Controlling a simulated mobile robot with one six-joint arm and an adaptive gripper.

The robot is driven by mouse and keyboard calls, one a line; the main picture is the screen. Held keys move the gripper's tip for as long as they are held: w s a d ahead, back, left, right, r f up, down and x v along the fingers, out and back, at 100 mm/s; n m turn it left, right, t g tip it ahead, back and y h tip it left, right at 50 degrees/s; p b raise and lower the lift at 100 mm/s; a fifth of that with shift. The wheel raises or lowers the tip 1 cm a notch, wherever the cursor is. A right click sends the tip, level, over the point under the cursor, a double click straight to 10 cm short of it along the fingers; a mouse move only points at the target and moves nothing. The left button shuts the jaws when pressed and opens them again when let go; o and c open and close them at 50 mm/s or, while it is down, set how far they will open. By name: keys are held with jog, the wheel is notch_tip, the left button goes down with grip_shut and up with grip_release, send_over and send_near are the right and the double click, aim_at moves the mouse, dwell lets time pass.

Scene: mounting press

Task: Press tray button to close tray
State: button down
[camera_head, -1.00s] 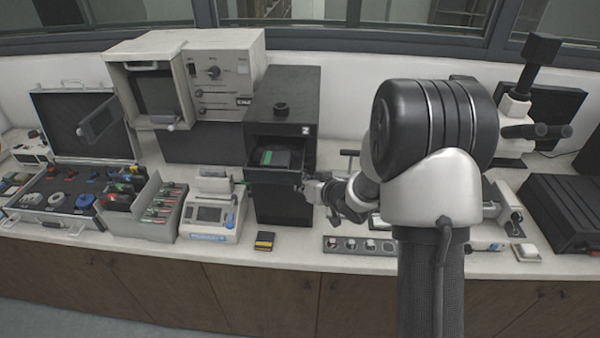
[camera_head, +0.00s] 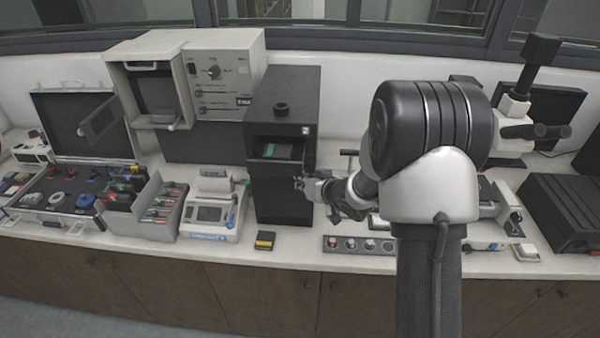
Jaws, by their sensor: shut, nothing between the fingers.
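The black mounting press (camera_head: 262,118) stands in the middle of the counter, with a round knob on top. Its tray (camera_head: 285,151), carrying a green-and-dark item (camera_head: 271,150), sits back inside the opening in the upper front. The tray button is too small or too hidden by my gripper to make out. My gripper (camera_head: 299,183) is shut and empty at the right side of the press's front, just below the opening. I cannot tell whether its fingertips touch the press.
A label printer-like device (camera_head: 212,214) and a grey bin of small cases (camera_head: 150,212) stand to the left. A small black-and-yellow box (camera_head: 265,240) lies in front of the press. A strip of round knobs (camera_head: 360,245) lies right of it.

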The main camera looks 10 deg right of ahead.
jog(key=shift+s+a, duration=0.25)
jog(key=shift+s, duration=0.45)
jog(key=s, duration=0.1)
jog(key=s+a+b, duration=0.1)
jog(key=s, duration=0.2)
jog(key=shift+s+a+b, duration=0.3)
jog(key=shift+s+b, duration=0.05)
jog(key=shift+s, duration=0.05)
dwell(0.5)
